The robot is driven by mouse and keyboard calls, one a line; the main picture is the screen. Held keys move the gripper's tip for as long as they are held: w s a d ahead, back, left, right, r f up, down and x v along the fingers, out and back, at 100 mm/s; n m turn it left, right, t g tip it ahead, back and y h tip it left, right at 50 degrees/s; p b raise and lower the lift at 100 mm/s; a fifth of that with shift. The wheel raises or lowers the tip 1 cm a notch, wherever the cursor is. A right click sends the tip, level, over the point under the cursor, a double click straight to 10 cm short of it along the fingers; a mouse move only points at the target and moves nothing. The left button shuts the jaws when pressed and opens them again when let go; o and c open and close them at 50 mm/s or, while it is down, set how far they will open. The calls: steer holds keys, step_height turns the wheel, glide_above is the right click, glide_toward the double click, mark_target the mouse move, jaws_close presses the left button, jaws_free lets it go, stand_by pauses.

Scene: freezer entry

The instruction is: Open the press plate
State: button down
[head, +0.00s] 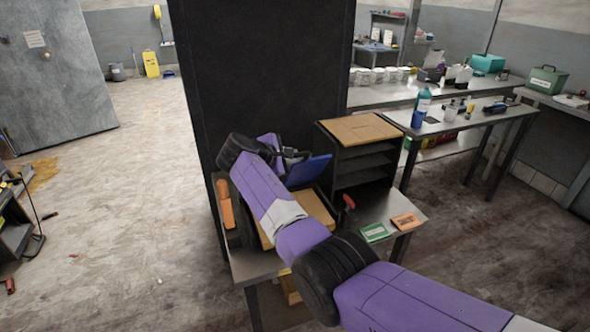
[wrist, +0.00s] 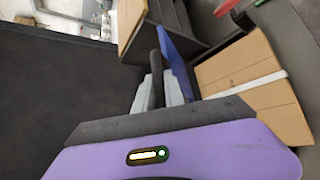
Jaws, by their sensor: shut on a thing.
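The press plate is a blue panel (head: 308,171), tilted up above the small metal table in the head view; the wrist view shows it nearly edge-on (wrist: 177,52). A dark bar, apparently its handle (wrist: 157,72), stands beside it. My gripper (wrist: 158,88) is shut on this bar, with one grey finger on each side. In the head view my gripper (head: 290,157) is at the plate's upper left, partly hidden by my purple arm. The plate's hinge and lower part are hidden.
A cardboard box (wrist: 255,85) with a white strap lies below the plate. A black shelf unit (head: 362,165) stands to the right. A red-handled tool (head: 348,202), green box (head: 374,232) and orange box (head: 406,221) lie on the table. A tall dark panel (head: 262,70) rises behind my arm.

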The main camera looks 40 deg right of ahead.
steer(key=shift+w+d+r, duration=0.2)
steer(key=shift+w+r, duration=0.2)
steer(key=shift+w, duration=0.25)
steer(key=c, duration=1.4)
jaws_free()
steer(key=v, duration=0.7)
steer(key=shift+a+r+b, duration=0.2)
steer(key=shift+a+b, duration=0.1)
steer(key=shift+b, duration=0.1)
steer(key=shift+s+a, duration=0.1)
